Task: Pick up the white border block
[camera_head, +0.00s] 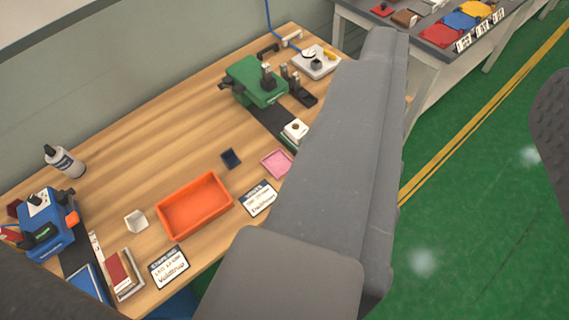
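A small white block (136,221) stands on the wooden table, left of the orange tray (160,212). It looks like the white border block, but it is too small to be sure. Another small white piece with a dark spot (295,130) sits by the green machine, partly close behind my grey arm. My large grey arm link crosses the middle of the picture and hides the table's right part. I cannot make out my gripper's fingers in this view.
The wooden table (150,125) also bears a blue machine (47,222), a green machine (255,82), a bottle (66,161), a pink tray (276,163) and label cards (168,267). A second table (425,45) with coloured pieces stands behind. Green floor (470,220) is open at right.

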